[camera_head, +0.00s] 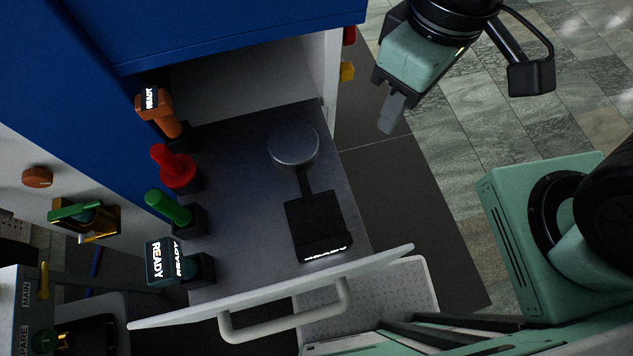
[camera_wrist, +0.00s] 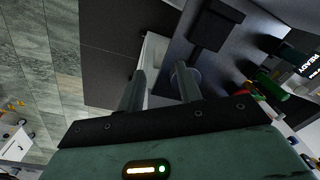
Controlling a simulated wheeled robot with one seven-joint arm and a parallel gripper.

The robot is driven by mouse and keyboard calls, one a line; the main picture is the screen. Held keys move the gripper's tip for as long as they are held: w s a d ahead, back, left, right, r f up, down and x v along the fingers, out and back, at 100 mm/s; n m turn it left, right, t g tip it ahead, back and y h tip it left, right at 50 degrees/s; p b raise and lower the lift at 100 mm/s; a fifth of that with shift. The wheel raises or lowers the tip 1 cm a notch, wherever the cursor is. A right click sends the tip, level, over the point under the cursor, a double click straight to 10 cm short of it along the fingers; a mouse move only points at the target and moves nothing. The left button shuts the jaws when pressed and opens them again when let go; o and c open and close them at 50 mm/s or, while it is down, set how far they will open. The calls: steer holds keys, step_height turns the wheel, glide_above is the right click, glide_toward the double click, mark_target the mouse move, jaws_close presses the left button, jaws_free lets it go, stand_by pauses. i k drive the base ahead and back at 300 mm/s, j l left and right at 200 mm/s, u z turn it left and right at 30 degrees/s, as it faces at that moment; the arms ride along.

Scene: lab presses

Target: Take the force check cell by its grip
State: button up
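The likely force check cell is a grey round metal disc (camera_head: 293,143) joined by a thin black bar to a black block (camera_head: 318,222) with a lit white strip at its near end. It lies flat on the dark press bed. I cannot tell which part is its grip. My gripper (camera_head: 390,118) is above and right of the disc in the head view, apart from it. In the wrist view the two fingers of my gripper (camera_wrist: 159,82) stand apart with nothing between them. There the black block (camera_wrist: 215,28) shows beyond, and the disc is partly hidden behind the right finger.
Along the bed's left edge stand an orange handle (camera_head: 155,103), a red knob (camera_head: 174,167), a green handle (camera_head: 168,207) and a teal block marked READY (camera_head: 166,262). A blue cabinet (camera_head: 230,35) overhangs the back. A pale open door (camera_head: 270,300) with a handle crosses the front.

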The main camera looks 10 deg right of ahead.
mark_target(318, 227)
steer(key=k+j+z, duration=0.1)
steer(key=j, duration=0.3)
steer(key=k+j+z, duration=0.1)
steer(key=j, duration=0.25)
steer(key=k+j, duration=0.25)
steer(key=i+l, duration=0.15)
steer(key=l, duration=0.25)
steer(key=i+l, duration=0.1)
steer(key=l, duration=0.25)
steer(key=i+l, duration=0.15)
steer(key=l, duration=0.25)
steer(key=i+l, duration=0.1)
steer(key=l, duration=0.25)
steer(key=i+l, duration=0.15)
steer(key=l, duration=0.25)
steer(key=i+l, duration=0.15)
steer(key=l, duration=0.2)
steer(key=i+l, duration=0.1)
steer(key=l, duration=0.3)
steer(key=i+l, duration=0.15)
steer(key=l, duration=0.25)
steer(key=l+u, duration=0.15)
steer(key=u, duration=0.25)
steer(key=l+u, duration=0.15)
steer(key=u, duration=0.25)
steer(key=l+u, duration=0.2)
steer(key=u, duration=0.2)
steer(key=l+u, duration=0.15)
steer(key=u, duration=0.95)
